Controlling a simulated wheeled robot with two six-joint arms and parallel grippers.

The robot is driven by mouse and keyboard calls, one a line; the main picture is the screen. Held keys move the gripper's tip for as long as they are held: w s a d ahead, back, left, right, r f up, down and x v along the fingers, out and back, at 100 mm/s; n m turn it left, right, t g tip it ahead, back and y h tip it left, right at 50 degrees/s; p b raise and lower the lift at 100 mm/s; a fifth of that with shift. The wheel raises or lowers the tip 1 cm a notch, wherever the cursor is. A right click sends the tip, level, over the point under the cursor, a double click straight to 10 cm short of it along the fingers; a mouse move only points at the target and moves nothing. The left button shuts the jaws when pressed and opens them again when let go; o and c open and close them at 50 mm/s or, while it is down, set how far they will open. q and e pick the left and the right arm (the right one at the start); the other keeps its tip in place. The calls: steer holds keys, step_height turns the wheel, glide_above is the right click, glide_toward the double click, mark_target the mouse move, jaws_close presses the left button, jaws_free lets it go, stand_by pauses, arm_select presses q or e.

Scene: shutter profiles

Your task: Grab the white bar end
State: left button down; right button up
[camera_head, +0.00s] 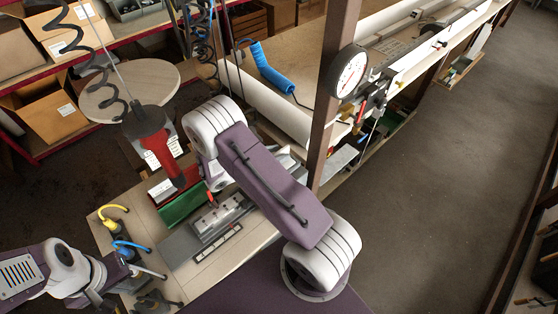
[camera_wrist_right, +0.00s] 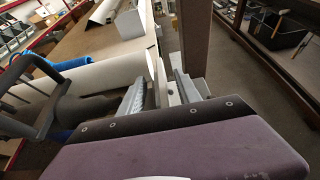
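A long white bar (camera_head: 428,56) runs along the edge of the far bench in the head view, its near side partly behind the brown post. In the right wrist view, my right gripper (camera_wrist_right: 160,92) is open, with grey ribbed fingers apart. A narrow white piece (camera_wrist_right: 161,78) shows between or just beyond the fingers; I cannot tell whether it is the bar's end or whether they touch it. In the head view my right arm mostly hides this gripper. My left gripper (camera_head: 94,299) is low at the left, away from the bar; its fingers are unclear.
A brown post (camera_head: 334,80) with a round dial gauge (camera_head: 348,72) stands close to my right arm. A white roll (camera_head: 265,105) and blue coiled hose (camera_head: 272,72) lie on the bench. A red-black tool (camera_head: 155,140) hangs at the left. The floor at right is clear.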

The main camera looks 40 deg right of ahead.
steer(key=shift+a, duration=0.1)
jaws_close()
steer(key=shift+r, duration=0.1)
step_height(320, 180, up, 4)
steer(key=shift+f+b, duration=0.25)
steer(key=shift+b, duration=0.55)
steer(key=s+d+r+b, duration=0.2)
steer(key=s+r, duration=0.5)
steer(key=s, duration=0.4)
steer(key=shift+s+d+r, duration=0.15)
steer(key=shift+d+r, duration=0.05)
steer(key=shift+d, duration=0.45)
